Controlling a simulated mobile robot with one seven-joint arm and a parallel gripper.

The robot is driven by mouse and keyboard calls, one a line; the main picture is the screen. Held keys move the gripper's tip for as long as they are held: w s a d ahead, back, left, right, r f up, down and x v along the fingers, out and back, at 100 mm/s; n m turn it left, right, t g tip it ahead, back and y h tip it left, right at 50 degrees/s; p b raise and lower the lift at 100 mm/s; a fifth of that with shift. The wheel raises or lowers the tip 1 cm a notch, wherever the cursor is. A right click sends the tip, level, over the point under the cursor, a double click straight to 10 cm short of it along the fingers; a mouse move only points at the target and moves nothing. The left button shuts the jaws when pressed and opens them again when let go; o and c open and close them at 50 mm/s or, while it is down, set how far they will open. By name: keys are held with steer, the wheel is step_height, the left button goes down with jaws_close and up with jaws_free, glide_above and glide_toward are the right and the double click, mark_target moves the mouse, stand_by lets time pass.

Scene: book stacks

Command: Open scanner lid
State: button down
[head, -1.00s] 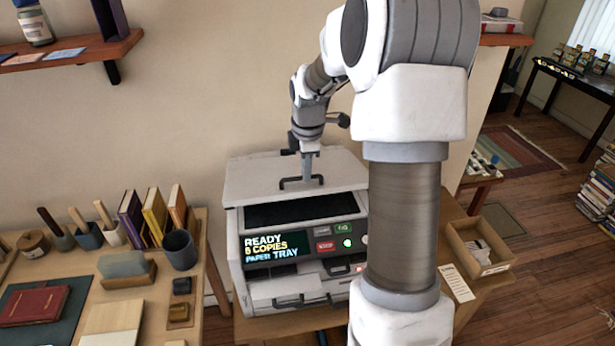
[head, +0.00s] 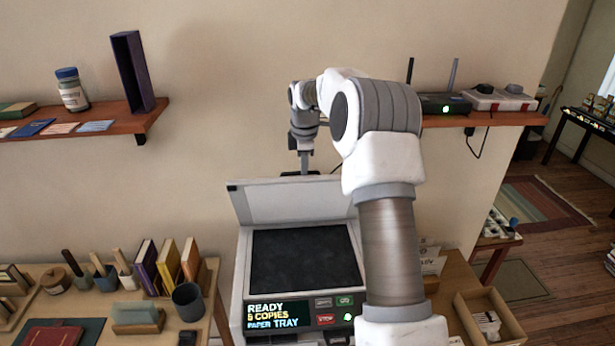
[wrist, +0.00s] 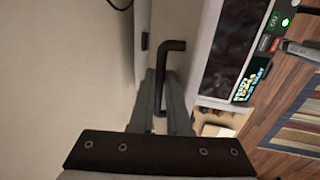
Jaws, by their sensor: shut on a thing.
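The scanner (head: 240,290) stands against the wall in the head view, its dark glass bed uncovered. Its pale lid (head: 290,203) is raised and tilted back toward the wall, hinged along the rear. My gripper (head: 304,172) is at the lid's top edge, behind the raised lid. In the wrist view the dark lid handle (wrist: 163,75) runs between the fingers of my gripper (wrist: 160,85), which is shut on it. The display panel (wrist: 250,80) and glass bed (wrist: 222,50) also show there. In the head view the lid partly hides the handle.
Another shelf (head: 500,119) holds a router at the right. A desk with books and a cup (head: 187,302) is left of the scanner; an open box (head: 490,318) is right.

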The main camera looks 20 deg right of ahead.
steer(key=w, duration=0.1)
steer(key=w+d, duration=0.1)
steer(key=w, duration=0.1)
steer(key=shift+w+d+r, duration=0.1)
steer(key=shift+r, duration=0.15)
stand_by(0.4)
steer(key=c, duration=1.1)
jaws_free()
steer(key=shift+w+f, duration=0.1)
steer(key=shift+w, duration=0.1)
steer(key=shift+c, duration=0.2)
steer(key=shift+o, duration=1.2)
steer(key=shift+w+d+f, duration=0.1)
steer(key=shift+w+f, duration=0.05)
steer(key=shift+w, duration=0.05)
steer(key=shift+s, duration=0.1)
steer(key=shift+r, duration=0.2)
